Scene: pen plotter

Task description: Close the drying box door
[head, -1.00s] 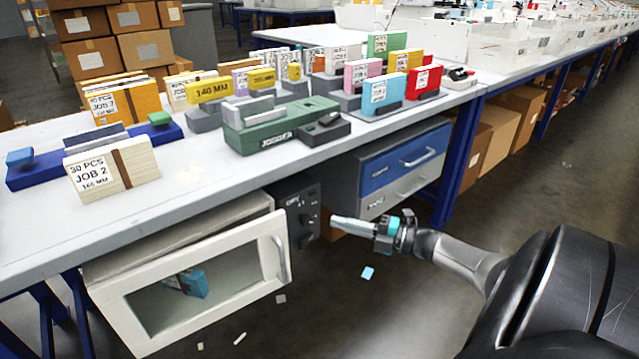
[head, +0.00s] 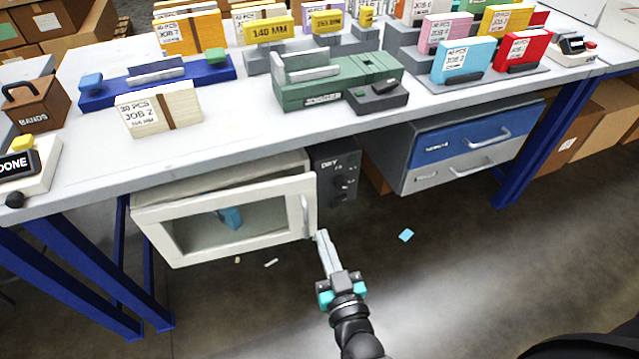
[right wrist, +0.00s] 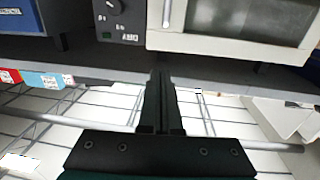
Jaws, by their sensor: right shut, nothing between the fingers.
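The drying box door (head: 185,252) is a white frame with a dark window, hinged side left, with a pale upright handle (head: 306,216) on its right. It stands close to the box front under the bench; I cannot tell whether a gap is left. It also shows in the right wrist view (right wrist: 205,42). A blue item sits behind the window. The dark DRY control panel (head: 338,176) is right of the door. My right gripper (head: 322,236) is shut and empty, its tips just beside the door's lower right edge; contact is unclear. My left gripper is not in view.
The bench top (head: 240,135) overhangs the box and carries job packs and a green jogger (head: 335,82). A drawer unit (head: 465,145) hangs to the right. Blue bench legs stand at both sides.

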